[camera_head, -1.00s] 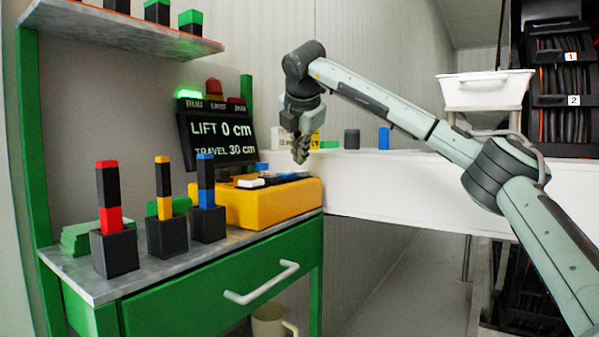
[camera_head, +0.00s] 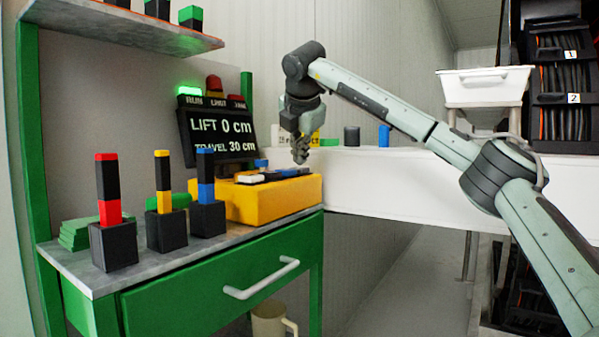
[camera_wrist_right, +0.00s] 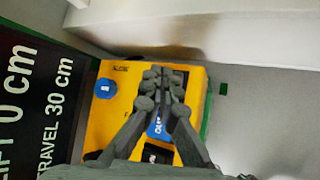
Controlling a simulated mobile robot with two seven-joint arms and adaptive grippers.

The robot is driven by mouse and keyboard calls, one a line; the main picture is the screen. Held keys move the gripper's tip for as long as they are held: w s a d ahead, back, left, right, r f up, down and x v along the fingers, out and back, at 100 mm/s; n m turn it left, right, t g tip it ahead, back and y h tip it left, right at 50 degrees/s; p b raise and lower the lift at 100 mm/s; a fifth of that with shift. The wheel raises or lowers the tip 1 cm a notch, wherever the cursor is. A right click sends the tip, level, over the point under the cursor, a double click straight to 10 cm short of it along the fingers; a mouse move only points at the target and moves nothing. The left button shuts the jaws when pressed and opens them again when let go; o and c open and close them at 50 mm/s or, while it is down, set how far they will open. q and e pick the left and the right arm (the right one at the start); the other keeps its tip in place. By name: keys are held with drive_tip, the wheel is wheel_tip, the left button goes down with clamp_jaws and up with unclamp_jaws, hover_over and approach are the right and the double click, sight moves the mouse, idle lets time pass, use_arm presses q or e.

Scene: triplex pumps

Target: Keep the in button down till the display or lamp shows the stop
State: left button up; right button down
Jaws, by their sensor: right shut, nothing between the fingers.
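The yellow control box (camera_head: 262,202) stands at the right end of the green bench. The wrist view shows blue buttons on its top: one (camera_wrist_right: 105,89) to the left and one (camera_wrist_right: 157,127) partly hidden under my fingers. Their lettering is too small to read surely. My right gripper (camera_head: 301,157) is shut and empty, pointing down above the box. In the wrist view its fingertips (camera_wrist_right: 163,75) overlap the box; I cannot tell contact. The dark display (camera_head: 221,133) reads LIFT 0 cm, TRAVEL 30 cm. The green RUN lamp (camera_head: 189,91) is lit; the red lamp (camera_head: 215,84) looks unlit. My left gripper is out of view.
Black stands with red (camera_head: 109,212), yellow (camera_head: 163,203) and blue (camera_head: 206,192) posts line the bench front, left of the box. A shelf (camera_head: 120,24) hangs above. A white ledge (camera_head: 400,185) with small items runs behind my right arm.

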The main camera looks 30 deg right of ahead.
drive_tip(key=shift+f+b, duration=0.5)
drive_tip(key=shift+f, duration=0.05)
idle(4.4)
drive_tip(key=shift+r, duration=0.1)
idle(2.2)
drive_tip(key=shift+r+p, duration=0.65)
drive_tip(key=shift+r, duration=0.25)
